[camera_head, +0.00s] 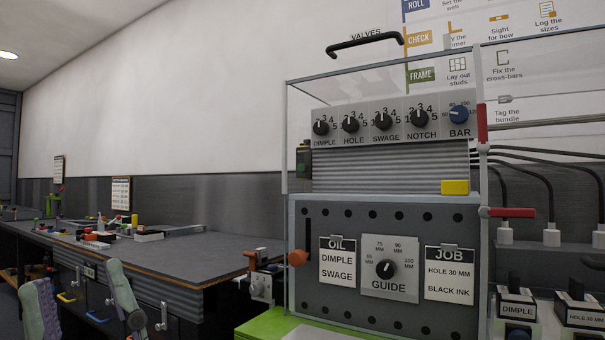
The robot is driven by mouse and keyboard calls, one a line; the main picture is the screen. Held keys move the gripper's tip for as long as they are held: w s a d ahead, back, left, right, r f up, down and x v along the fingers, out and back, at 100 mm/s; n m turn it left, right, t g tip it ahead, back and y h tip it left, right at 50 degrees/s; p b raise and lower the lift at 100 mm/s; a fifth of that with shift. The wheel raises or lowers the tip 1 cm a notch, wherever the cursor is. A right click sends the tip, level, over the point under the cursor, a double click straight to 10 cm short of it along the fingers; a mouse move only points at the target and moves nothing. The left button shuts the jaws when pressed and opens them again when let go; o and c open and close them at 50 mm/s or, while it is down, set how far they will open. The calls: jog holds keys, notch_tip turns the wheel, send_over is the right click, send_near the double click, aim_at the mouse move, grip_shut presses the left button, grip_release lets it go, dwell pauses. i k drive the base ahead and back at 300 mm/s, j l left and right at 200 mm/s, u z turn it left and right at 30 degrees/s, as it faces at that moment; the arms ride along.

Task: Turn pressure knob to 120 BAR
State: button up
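I cannot tell whether the clear sheet lies in front of the knobs.
Black DIMPLE (321,128), HOLE (351,125), SWAGE (383,121) and NOTCH (419,118) knobs share the row. Red handles (482,123) are at the right. A cluttered bench (190,262) stands left.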

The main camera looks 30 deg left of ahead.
aim_at(459, 115)
jog(key=j+z, duration=0.25)
jog(key=j, duration=1.8)
jog(key=j+z, duration=0.2)
jog(key=j, duration=1.85)
